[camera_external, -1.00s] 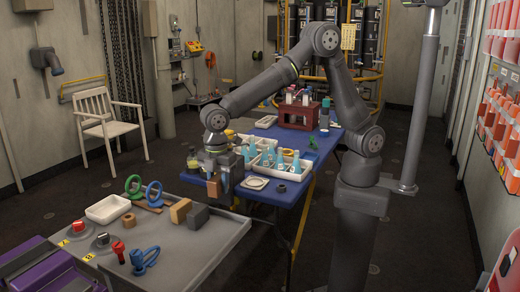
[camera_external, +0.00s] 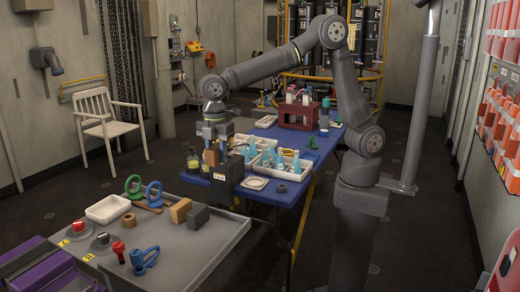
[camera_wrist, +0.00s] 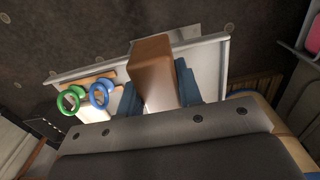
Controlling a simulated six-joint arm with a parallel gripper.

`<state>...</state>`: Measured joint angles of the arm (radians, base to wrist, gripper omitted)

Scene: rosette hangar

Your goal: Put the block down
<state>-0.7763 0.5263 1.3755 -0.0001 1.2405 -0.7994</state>
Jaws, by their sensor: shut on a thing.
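My gripper (camera_external: 213,150) is shut on a brown block (camera_external: 210,157), held in the air near the left end of the blue table. In the wrist view the brown block (camera_wrist: 152,62) stands out between the two blue fingers of my gripper (camera_wrist: 157,90). Its far end is clear of the fingers. In the external view the block is small and partly covered by the gripper. A tan block (camera_external: 180,210) and a dark grey block (camera_external: 198,217) lie side by side on the grey bench (camera_external: 205,240), apart from my gripper.
A dark box (camera_external: 228,175) stands beneath my gripper at the blue table's (camera_external: 275,195) end, near bottles (camera_external: 193,160) and white trays of light-blue bottles. The bench holds a white tray (camera_external: 108,209), green ring (camera_external: 133,185), blue ring (camera_external: 154,193) and red knobs. Its front right is bare.

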